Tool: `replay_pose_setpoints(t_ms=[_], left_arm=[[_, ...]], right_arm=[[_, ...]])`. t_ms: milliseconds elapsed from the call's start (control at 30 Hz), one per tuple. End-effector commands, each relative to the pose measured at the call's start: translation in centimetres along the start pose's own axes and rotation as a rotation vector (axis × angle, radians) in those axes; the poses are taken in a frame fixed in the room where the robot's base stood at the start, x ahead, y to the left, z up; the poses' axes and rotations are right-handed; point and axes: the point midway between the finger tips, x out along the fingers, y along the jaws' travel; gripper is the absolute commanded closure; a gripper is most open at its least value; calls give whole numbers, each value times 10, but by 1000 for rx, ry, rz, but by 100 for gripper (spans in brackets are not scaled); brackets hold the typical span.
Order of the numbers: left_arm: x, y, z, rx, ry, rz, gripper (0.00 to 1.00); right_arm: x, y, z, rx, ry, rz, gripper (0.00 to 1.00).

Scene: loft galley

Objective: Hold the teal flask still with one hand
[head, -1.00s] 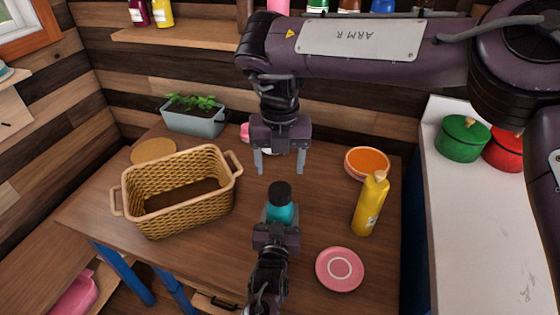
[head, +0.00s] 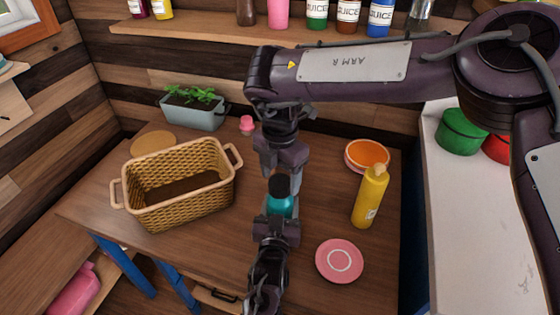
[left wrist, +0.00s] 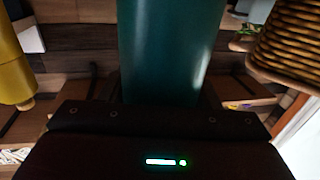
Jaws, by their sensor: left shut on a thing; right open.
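The teal flask (head: 279,205) with a black cap (head: 279,185) stands upright on the wooden table, in the middle of the head view. My left gripper (head: 277,220) is shut on its lower body from the near side. In the left wrist view the flask's teal body (left wrist: 170,50) fills the middle, between the fingers. My right gripper (head: 282,170) is open, with its fingers pointing down at the cap from above and behind. Its fingertips are close to the cap; I cannot tell whether they touch it.
A wicker basket (head: 180,213) stands left of the flask. A yellow bottle (head: 369,197), an orange bowl (head: 366,155) and a pink plate (head: 340,262) are to the right. A planter (head: 194,112) stands at the back left. Bare table (head: 310,225) shows right of the flask.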

Motion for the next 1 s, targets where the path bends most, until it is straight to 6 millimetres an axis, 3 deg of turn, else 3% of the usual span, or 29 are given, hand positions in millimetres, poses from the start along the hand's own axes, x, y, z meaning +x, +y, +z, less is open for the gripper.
replay_pose_setpoints(t_ms=[200, 467, 833, 1000], left_arm=[[0, 0, -1, -1, 3, 0, 100], [0, 0, -1, -1, 3, 0, 100], [0, 0, -1, -1, 3, 0, 100], [0, 0, -2, -1, 3, 0, 100]], right_arm=[[17, 0, 0, -1, 0, 0, 35], [19, 0, 0, -2, 0, 1, 35], [18, 0, 0, -2, -1, 0, 80], [18, 0, 0, -77, -1, 0, 80]])
